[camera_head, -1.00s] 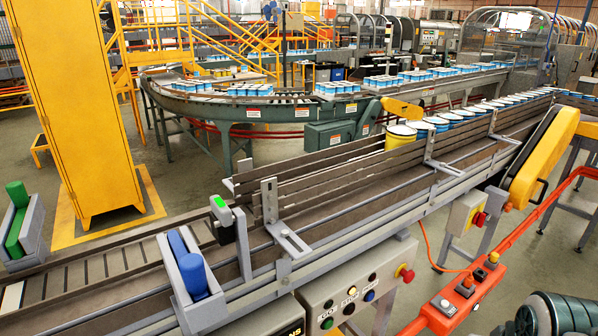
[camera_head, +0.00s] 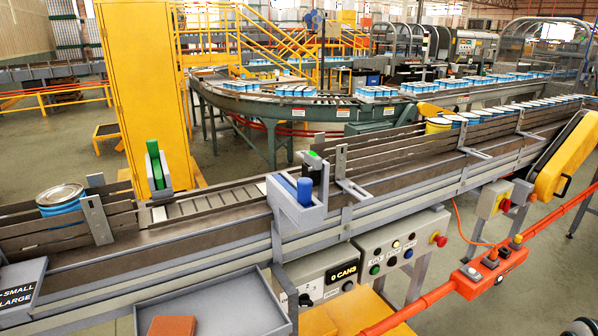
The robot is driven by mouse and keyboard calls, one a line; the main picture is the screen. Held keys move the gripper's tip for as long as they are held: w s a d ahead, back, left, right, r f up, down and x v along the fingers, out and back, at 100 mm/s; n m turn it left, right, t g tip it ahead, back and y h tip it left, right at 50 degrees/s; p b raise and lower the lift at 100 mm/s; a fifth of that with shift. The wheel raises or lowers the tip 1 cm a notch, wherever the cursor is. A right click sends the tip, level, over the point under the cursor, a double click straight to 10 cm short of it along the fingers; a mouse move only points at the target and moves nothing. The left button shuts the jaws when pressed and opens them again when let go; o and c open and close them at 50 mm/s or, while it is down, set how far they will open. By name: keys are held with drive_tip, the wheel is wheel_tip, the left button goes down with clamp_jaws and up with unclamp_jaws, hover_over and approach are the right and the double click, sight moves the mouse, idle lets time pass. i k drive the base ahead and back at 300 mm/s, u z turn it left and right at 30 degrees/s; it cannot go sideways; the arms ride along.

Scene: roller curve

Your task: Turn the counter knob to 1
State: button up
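A light grey counter box (camera_head: 318,272) hangs below the front side of the conveyor, low in the middle of the head view. Its black display (camera_head: 342,272) reads what looks like "0 CANS" in yellow. A small dark round part (camera_head: 305,299) sits on the box at the lower left of the display, and another dark part (camera_head: 347,286) sits just under the display. I cannot tell for sure which is the counter knob, or where it points. My gripper is not in view.
A grey control panel (camera_head: 402,243) with several buttons and a red knob (camera_head: 439,239) stands right of the counter box. The conveyor (camera_head: 230,228) runs behind. A grey tray (camera_head: 215,308) with a reddish-brown block (camera_head: 172,327) is at front left. An orange rail (camera_head: 425,303) crosses front right.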

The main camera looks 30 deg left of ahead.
sight(304, 301)
drive_tip(key=z, duration=1.1)
drive_tip(key=i, duration=0.7)
drive_tip(key=u, duration=2.7)
drive_tip(key=i, duration=0.5)
drive_tip(key=u, duration=0.1)
